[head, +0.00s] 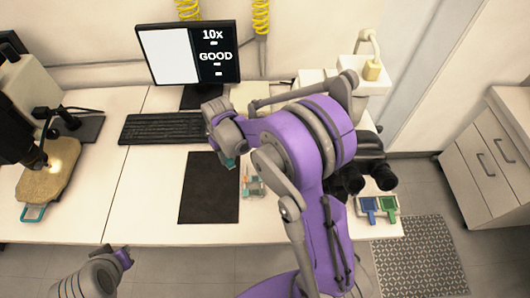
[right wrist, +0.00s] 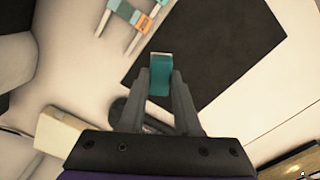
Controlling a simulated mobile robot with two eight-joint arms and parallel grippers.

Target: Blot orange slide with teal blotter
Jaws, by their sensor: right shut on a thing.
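My right gripper (right wrist: 160,82) is shut on the teal blotter (right wrist: 159,76), a small block with a pale end that sticks out between the fingertips. In the head view the blotter (head: 230,163) shows just below the gripper, over the top right part of the dark mat. The orange slide (right wrist: 127,12) lies among teal pieces on a small white rack, apart from the blotter. The rack (head: 253,184) also shows in the head view, right of the mat. My left arm shows at the bottom left, but its fingers do not show.
The dark mat (head: 208,205) lies flat on the white bench. A keyboard (head: 165,128) and a monitor (head: 190,55) reading "10x GOOD" stand behind it.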

